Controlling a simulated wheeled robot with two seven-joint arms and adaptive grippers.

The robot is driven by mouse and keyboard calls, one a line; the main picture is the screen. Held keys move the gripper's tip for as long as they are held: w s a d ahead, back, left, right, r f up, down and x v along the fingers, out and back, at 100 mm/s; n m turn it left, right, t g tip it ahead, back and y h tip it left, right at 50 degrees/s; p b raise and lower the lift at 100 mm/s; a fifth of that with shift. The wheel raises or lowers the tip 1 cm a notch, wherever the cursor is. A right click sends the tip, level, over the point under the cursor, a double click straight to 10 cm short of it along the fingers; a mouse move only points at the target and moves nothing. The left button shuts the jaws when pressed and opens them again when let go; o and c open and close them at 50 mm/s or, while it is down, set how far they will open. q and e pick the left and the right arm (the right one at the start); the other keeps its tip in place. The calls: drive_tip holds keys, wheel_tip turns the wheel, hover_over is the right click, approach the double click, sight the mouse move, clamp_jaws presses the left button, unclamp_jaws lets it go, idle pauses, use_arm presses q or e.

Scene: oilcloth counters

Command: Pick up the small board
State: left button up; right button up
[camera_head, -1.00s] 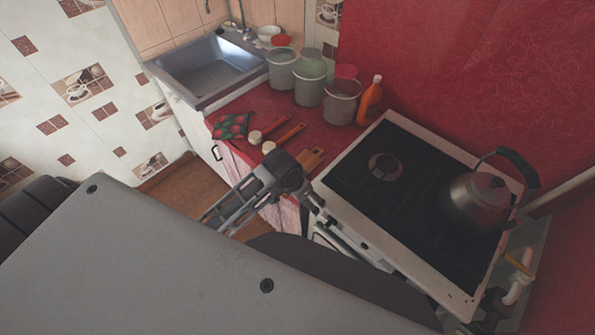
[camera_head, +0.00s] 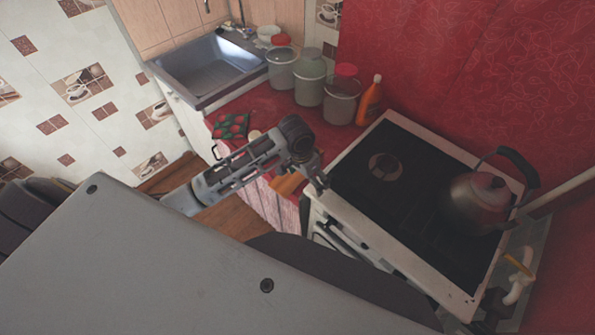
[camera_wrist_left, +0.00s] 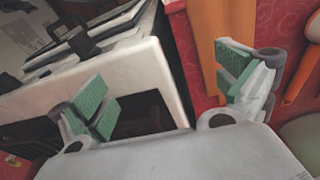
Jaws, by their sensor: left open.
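The small board is a flat orange-brown wooden piece on the red counter beside the stove. In the head view its near part (camera_head: 287,186) shows below my left gripper (camera_head: 317,180), which hides the rest. In the left wrist view the board (camera_wrist_left: 205,35) runs up from behind the right-hand finger. My left gripper (camera_wrist_left: 163,84) is open and empty, with its green-padded fingers wide apart. The left-hand finger is over the stove's side, and the right-hand finger overlaps the board. I cannot tell whether it touches. My right gripper is not in view.
The stove (camera_head: 345,217) with a kettle (camera_head: 478,205) stands right of the board. Several lidded jars (camera_head: 309,88) and an orange bottle (camera_head: 370,100) stand behind it. A patterned cloth (camera_head: 231,125) lies to the left.

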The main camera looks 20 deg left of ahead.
use_arm(q)
drive_tip(key=w+a+r+n+g+y, duration=0.1)
drive_tip(key=w+a+r, duration=0.4)
drive_tip(key=a, duration=0.3)
drive_tip(key=shift+r+y, duration=0.2)
drive_tip(key=shift+y, duration=0.1)
drive_tip(key=shift+w, duration=0.1)
hover_over(294, 175)
drive_tip(key=shift+a+f, duration=0.1)
drive_tip(key=shift+f, duration=4.2)
drive_tip(key=shift+a+f+p, duration=0.15)
drive_tip(key=shift+f+p, duration=0.15)
drive_tip(key=shift+f, duration=2.3)
